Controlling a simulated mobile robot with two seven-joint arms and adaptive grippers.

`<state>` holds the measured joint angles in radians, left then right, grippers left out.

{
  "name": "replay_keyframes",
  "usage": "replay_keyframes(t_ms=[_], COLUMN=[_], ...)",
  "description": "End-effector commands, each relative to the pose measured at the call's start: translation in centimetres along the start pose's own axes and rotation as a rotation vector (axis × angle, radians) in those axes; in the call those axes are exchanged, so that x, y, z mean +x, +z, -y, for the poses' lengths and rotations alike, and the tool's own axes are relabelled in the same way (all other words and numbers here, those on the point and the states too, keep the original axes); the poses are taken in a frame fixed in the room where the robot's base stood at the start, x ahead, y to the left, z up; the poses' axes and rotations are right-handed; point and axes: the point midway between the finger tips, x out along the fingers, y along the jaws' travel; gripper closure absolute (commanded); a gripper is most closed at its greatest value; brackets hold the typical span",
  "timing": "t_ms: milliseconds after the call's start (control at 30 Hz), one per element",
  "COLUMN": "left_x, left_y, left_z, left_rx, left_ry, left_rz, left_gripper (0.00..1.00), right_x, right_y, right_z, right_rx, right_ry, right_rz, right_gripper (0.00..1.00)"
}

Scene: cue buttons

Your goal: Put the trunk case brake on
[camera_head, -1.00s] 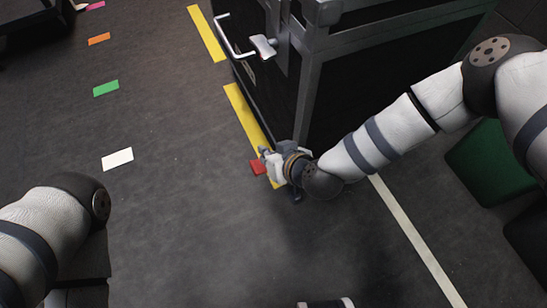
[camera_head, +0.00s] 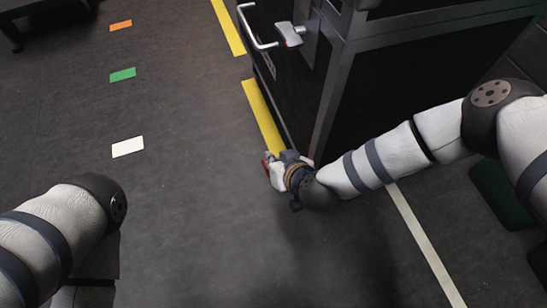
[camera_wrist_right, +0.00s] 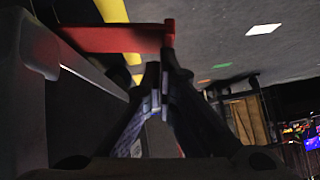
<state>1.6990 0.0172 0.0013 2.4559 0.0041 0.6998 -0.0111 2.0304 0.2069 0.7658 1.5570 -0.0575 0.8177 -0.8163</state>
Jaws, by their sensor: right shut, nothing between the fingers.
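The trunk case (camera_head: 425,95) is a large black box with grey metal edges at the upper right of the head view. Its red brake lever shows as a red bar (camera_wrist_right: 110,39) in the right wrist view, beside the case's lower edge. In the head view only a little red (camera_head: 265,161) shows at my right gripper (camera_head: 270,172), low at the case's near corner. The right gripper is shut and empty; in the wrist view its fingertips (camera_wrist_right: 158,72) are just below the bar's end. Whether they touch it I cannot tell. My left gripper is out of view.
A silver handle (camera_head: 254,32) and a latch (camera_head: 290,34) stick out from the case's side. Yellow tape (camera_head: 263,118) runs along its foot. A white floor mark (camera_head: 128,147) and a green one (camera_head: 123,75) lie on open dark floor to the left.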

Motion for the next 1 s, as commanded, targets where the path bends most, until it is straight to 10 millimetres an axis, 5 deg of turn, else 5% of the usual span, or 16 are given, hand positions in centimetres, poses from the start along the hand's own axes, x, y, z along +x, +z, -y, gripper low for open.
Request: replay_keyframes(t_ms=[1000], left_x=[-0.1], left_y=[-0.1], left_z=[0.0], left_rx=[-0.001], left_ry=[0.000], left_rz=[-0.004], left_gripper=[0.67], right_x=[2.8], right_y=[2.8], right_z=[0.5], right_rx=[-0.155], right_ry=[0.154], right_rz=[0.001], right_gripper=[1.00])
